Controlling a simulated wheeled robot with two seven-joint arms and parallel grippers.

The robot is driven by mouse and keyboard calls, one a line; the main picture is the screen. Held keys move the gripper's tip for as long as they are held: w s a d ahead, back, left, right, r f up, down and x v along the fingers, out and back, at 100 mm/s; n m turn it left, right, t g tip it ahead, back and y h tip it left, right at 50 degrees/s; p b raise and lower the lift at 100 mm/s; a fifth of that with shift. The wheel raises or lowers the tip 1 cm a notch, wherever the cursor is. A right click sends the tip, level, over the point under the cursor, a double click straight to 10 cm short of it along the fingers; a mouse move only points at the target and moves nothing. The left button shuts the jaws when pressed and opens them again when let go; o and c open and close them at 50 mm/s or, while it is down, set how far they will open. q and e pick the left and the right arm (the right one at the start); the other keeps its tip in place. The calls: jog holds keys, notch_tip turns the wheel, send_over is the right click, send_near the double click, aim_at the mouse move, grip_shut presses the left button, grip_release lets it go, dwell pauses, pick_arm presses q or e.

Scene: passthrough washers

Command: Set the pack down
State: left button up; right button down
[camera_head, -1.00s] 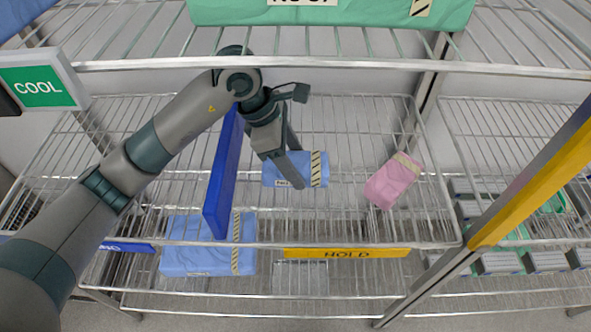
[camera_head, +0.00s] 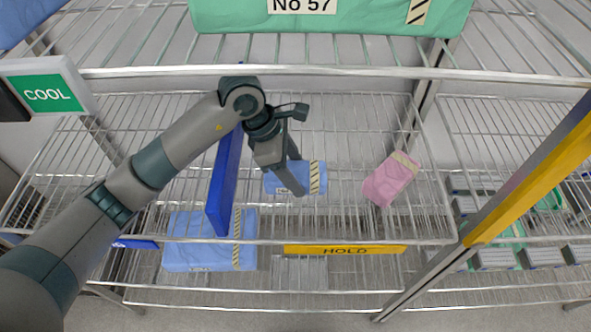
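The blue pack (camera_head: 313,178), with a striped strip and a small white label, is at the middle wire shelf (camera_head: 340,222), behind the yellow HOLD sign (camera_head: 345,250). My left gripper (camera_head: 295,172) reaches in over it, one finger in front of the pack and the other towards its far side. The fingers stand apart with the pack between them, and it moves with them. I cannot tell whether its underside touches the wires. My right gripper is out of view.
An upright blue divider (camera_head: 224,185) stands left of the gripper. A pink pack (camera_head: 391,180) lies to the right. A larger blue pack (camera_head: 195,242) is on the shelf below. Wires between the packs are clear.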

aim_at(295, 171)
pick_arm(q)
jog(key=o, duration=0.4)
jog(key=shift+o, duration=0.2)
jog(key=shift+r, duration=0.15)
jog(key=shift+a+r, duration=0.25)
jog(key=shift+r, duration=0.2)
jog(key=b+v, duration=0.2)
jog(key=v, duration=0.2)
jog(key=shift+a+r, duration=0.1)
jog(key=shift+r, duration=0.2)
jog(key=shift+v, duration=0.9)
